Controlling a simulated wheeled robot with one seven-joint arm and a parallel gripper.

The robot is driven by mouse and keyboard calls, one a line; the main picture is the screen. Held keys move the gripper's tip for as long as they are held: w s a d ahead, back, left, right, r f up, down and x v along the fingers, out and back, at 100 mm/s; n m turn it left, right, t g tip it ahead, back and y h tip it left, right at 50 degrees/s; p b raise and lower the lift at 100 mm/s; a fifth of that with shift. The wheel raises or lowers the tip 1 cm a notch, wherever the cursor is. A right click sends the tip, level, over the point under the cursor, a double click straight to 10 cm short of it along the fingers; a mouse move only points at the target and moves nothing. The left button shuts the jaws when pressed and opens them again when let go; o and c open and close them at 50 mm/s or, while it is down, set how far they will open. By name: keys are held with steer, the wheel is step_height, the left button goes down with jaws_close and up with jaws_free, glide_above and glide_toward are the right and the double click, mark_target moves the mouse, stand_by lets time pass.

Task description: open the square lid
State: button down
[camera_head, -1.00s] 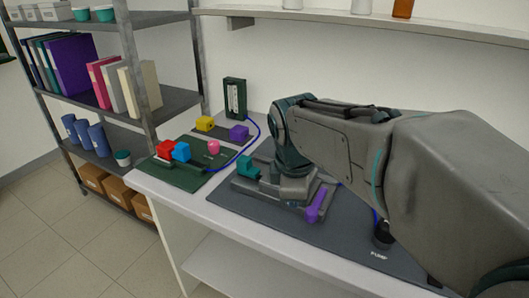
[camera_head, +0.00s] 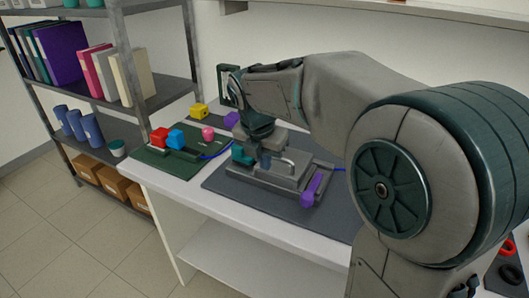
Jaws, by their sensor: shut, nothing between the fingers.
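The membrane rig (camera_head: 262,183) is a grey block on a dark mat. Its square lid (camera_head: 285,174) appears to be the raised grey plate on top, lying flat, with a pale curved handle (camera_head: 289,158). A purple lever (camera_head: 312,187) is at its right side and a teal part (camera_head: 240,155) at its left. My gripper (camera_head: 266,162) points down over the left back part of the rig, left of the handle. It is shut and empty. My wrist hides the back of the rig; I cannot tell whether the fingertips touch it.
A green board (camera_head: 165,165) with red, blue and pink parts lies to the left. A shelf rack (camera_head: 120,55) is at the left. My arm covers the right side of the bench.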

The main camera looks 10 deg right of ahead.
mark_target(275, 171)
steer(key=x, duration=0.6)
steer(key=shift+w+d+r+p, duration=0.2)
steer(key=shift+w+d+r, duration=0.2)
steer(key=shift+w+r, duration=0.2)
steer(key=shift+w+d+r+p, duration=0.15)
steer(key=shift+w+d+r, duration=0.25)
steer(key=shift+w+r, duration=0.15)
steer(key=shift+w+d+r, duration=0.15)
steer(key=shift+r, duration=0.1)
